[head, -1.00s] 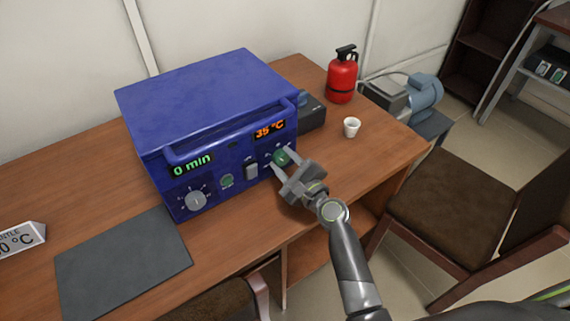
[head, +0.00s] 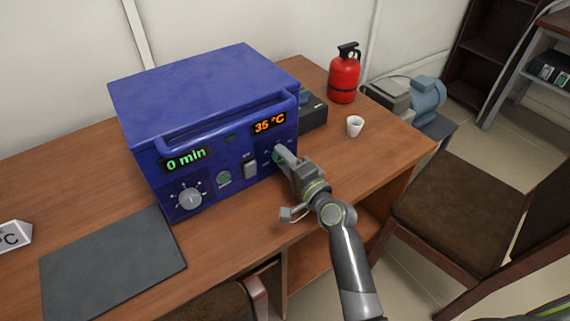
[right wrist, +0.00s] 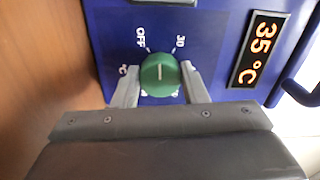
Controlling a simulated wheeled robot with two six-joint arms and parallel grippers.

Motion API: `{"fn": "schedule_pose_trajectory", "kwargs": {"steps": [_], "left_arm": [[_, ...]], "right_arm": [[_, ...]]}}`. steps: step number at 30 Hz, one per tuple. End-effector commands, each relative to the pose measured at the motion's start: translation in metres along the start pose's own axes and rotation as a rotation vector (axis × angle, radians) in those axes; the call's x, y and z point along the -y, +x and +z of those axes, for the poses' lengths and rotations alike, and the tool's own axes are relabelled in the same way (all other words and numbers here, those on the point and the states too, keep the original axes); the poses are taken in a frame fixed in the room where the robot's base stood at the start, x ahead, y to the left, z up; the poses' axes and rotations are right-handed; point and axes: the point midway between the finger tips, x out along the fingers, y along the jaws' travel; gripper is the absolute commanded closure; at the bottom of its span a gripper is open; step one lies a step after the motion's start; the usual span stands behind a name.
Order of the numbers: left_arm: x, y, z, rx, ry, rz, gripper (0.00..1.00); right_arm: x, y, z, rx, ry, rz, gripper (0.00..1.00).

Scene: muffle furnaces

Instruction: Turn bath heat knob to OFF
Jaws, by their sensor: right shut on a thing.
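The heat knob is a green round knob (right wrist: 160,75) on the front of a blue unit (head: 190,90), below its orange 35 °C display (head: 268,123). In the right wrist view OFF is printed at its upper left and 30 at its upper right. The knob's white mark points straight up in that view, between the two labels. My right gripper (right wrist: 160,85) is shut on the knob, one finger on each side. In the head view the gripper (head: 283,156) partly hides the knob. My left gripper is not in view.
The unit also has a green 0 min display (head: 186,160), a grey dial (head: 189,198) and a switch (head: 250,168). A dark mat (head: 112,262) lies in front. A white cup (head: 355,126) and a red extinguisher (head: 344,75) stand to the right.

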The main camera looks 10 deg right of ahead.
Motion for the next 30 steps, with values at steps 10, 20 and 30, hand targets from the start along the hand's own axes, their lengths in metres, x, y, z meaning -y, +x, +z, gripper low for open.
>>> {"fn": "schedule_pose_trajectory", "kwargs": {"steps": [10,20,30], "left_arm": [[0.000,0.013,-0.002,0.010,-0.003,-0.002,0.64],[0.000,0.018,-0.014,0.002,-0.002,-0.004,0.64],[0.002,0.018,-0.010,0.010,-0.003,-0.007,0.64]], "right_arm": [[-0.005,0.000,0.001,0.002,-0.289,0.002,0.84],[-0.004,0.000,0.000,0.003,-0.446,0.004,0.84],[-0.004,0.000,0.000,0.004,-0.488,0.005,0.84]]}}
